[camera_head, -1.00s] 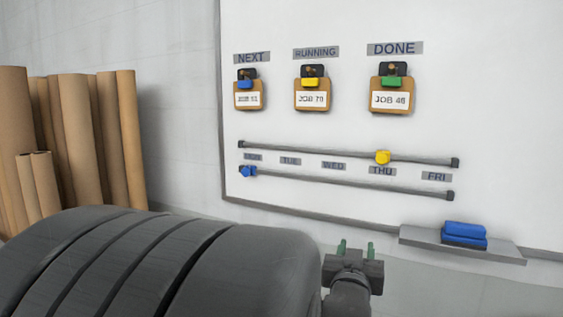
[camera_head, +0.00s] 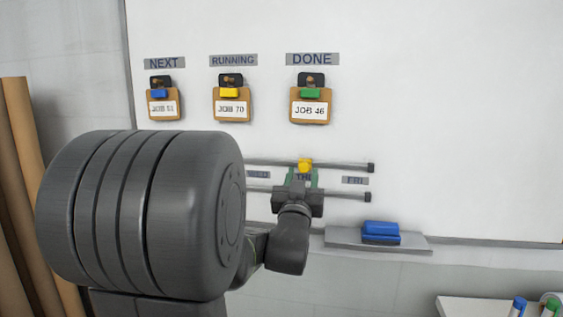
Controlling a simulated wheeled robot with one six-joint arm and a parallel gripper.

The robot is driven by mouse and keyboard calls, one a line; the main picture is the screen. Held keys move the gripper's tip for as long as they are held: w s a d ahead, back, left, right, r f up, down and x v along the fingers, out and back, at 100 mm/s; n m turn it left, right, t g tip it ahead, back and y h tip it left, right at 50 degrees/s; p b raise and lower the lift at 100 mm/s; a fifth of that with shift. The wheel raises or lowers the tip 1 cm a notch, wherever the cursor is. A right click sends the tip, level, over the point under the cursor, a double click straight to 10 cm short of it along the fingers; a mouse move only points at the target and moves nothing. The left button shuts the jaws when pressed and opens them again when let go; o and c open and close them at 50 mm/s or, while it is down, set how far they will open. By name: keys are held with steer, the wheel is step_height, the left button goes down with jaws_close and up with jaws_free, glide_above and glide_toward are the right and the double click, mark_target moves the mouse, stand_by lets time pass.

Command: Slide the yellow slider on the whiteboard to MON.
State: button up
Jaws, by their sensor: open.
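The yellow slider (camera_head: 305,165) sits on the upper rail (camera_head: 345,166) of the whiteboard (camera_head: 450,110), above the THU label (camera_head: 303,177). My gripper (camera_head: 302,178) is in front of the board, just below the yellow slider in the picture, with its green fingers apart. I cannot tell whether the fingers touch the slider. The WED label (camera_head: 258,174) and FRI label (camera_head: 355,181) show on either side. The left part of both rails, with the MON label and the blue slider, is hidden behind my arm.
The lower rail (camera_head: 345,197) runs behind my gripper. A ledge (camera_head: 415,246) with a blue eraser (camera_head: 380,229) is below right. Job cards hang above. Brown rolls (camera_head: 18,150) stand at left, and a table with markers (camera_head: 518,306) is at bottom right.

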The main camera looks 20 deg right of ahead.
mark_target(304, 169)
steer(key=shift+p+x, duration=0.4)
steer(key=shift+x, duration=1.4)
jaws_close()
steer(key=w+a, duration=0.9)
steer(key=a, duration=0.5)
steer(key=w+a, duration=0.9)
steer(key=a, duration=0.6)
steer(key=shift+a+p, duration=0.2)
steer(key=shift+p, duration=0.25)
jaws_free()
